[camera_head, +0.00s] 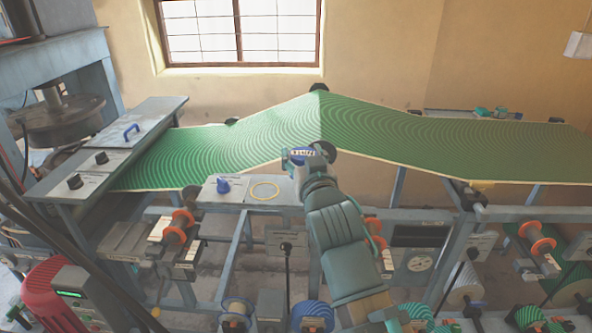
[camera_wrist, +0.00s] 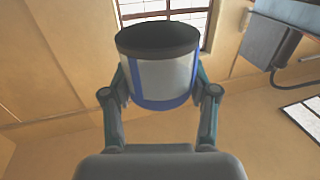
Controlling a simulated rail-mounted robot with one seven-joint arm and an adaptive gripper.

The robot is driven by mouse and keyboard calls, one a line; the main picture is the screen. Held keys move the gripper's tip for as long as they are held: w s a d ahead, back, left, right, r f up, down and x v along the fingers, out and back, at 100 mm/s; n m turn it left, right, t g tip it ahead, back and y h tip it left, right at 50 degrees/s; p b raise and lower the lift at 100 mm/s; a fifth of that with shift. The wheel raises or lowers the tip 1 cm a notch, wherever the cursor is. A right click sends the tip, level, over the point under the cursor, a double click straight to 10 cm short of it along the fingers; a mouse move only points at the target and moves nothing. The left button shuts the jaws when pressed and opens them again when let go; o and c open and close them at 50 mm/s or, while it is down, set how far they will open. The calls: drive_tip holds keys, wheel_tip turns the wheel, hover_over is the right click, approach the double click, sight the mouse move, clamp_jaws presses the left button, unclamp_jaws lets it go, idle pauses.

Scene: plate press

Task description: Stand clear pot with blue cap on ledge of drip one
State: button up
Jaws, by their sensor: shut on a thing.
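My gripper (camera_head: 303,163) is shut on a small round pot (camera_head: 300,152), held in front of the green sloping web. In the wrist view my gripper (camera_wrist: 160,95) has one finger on each side of the pot (camera_wrist: 172,72). The pot has a pale grey, clear-looking wall with blue parts and a dark round end at the top of that picture. I cannot clearly make out its cap. A pale ledge (camera_head: 237,195) lies left of my gripper. It bears a yellow ring (camera_head: 264,190) and a blue knob-like piece (camera_head: 223,186). The pot is apart from the ring.
The green web (camera_head: 240,145) rises behind the ledge to a peak, then slopes down right. A grey control table (camera_head: 125,140) with a blue handle stands left. Orange-flanged rollers (camera_head: 178,228) and frame bars lie below. The space inside the yellow ring looks empty.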

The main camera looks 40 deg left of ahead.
sight(302, 206)
drive_tip(key=w+a+f, duration=0.1)
drive_tip(key=f, duration=0.1)
drive_tip(key=w+a+f, duration=0.2)
drive_tip(key=w+a+f+p, duration=0.1)
drive_tip(key=a+f, duration=0.1)
drive_tip(key=f, duration=0.1)
drive_tip(key=shift+w+a, duration=0.2)
drive_tip(key=shift+w, duration=0.2)
drive_tip(key=shift+f, duration=1.45)
drive_tip(key=shift+f, duration=0.25)
drive_tip(key=o, duration=1.3)
drive_tip(key=shift+r, duration=0.1)
drive_tip(key=shift+c, duration=0.2)
drive_tip(key=shift+r, duration=0.15)
drive_tip(key=b+v, duration=0.1)
drive_tip(key=v, duration=0.1)
drive_tip(key=b+v, duration=0.1)
drive_tip(key=v, duration=0.1)
drive_tip(key=b+v, duration=0.1)
drive_tip(key=v, duration=0.1)
drive_tip(key=shift+s+d+f, duration=0.15)
drive_tip(key=shift+d+f, duration=0.05)
drive_tip(key=shift+f, duration=0.05)
drive_tip(key=shift+f+b, duration=0.1)
drive_tip(key=shift+b, duration=1.15)
